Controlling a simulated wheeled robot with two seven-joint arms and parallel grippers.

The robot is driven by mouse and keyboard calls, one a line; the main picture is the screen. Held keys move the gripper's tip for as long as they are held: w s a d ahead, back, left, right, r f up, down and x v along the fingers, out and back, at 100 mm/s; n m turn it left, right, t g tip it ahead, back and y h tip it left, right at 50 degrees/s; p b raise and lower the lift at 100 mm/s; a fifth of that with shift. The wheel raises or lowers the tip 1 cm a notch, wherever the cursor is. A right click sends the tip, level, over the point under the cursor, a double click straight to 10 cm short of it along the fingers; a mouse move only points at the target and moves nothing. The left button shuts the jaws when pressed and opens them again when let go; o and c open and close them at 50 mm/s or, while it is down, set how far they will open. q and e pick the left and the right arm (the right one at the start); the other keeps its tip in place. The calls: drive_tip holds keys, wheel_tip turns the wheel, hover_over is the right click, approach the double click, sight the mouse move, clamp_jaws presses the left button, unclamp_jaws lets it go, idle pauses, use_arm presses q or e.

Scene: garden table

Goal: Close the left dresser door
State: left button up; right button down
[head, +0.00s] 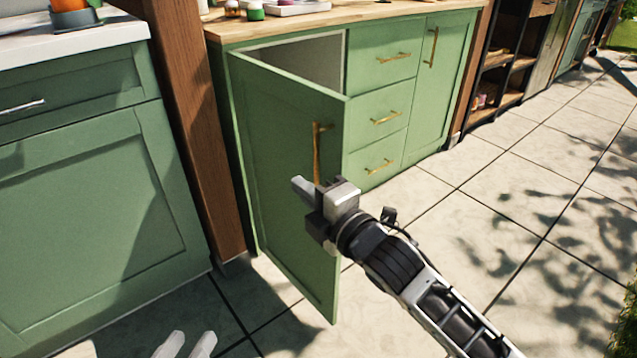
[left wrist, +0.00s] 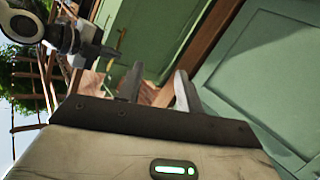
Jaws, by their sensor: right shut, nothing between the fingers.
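The green left dresser door (head: 285,150) stands ajar, swung out from the dresser on its left side, with the dark inside showing above it. Its gold handle (head: 316,150) is near the free edge, and its lower end is hidden behind my right gripper. My right gripper (head: 303,187) is shut and empty in front of the door's outer face, just below the handle; I cannot tell whether it touches. My left gripper (head: 187,344) is low at the bottom left, away from the door. Its fingers (left wrist: 158,88) are apart and empty in the left wrist view.
The dresser's drawers (head: 384,117) and right door (head: 437,85) are shut. A wooden post (head: 195,120) stands left of the open door, beside another green cabinet (head: 80,180). Small jars (head: 255,11) and a tray sit on top. Tiled floor (head: 480,220) lies clear at right.

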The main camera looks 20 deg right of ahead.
drive_tip(key=shift+w+d+b, duration=0.25)
drive_tip(key=shift+w+d, duration=0.4)
drive_tip(key=shift+d, duration=0.15)
drive_tip(key=shift+w+d+b, duration=0.2)
drive_tip(key=shift+w+d, duration=0.4)
drive_tip(key=shift+d, duration=0.2)
drive_tip(key=shift+d, duration=0.1)
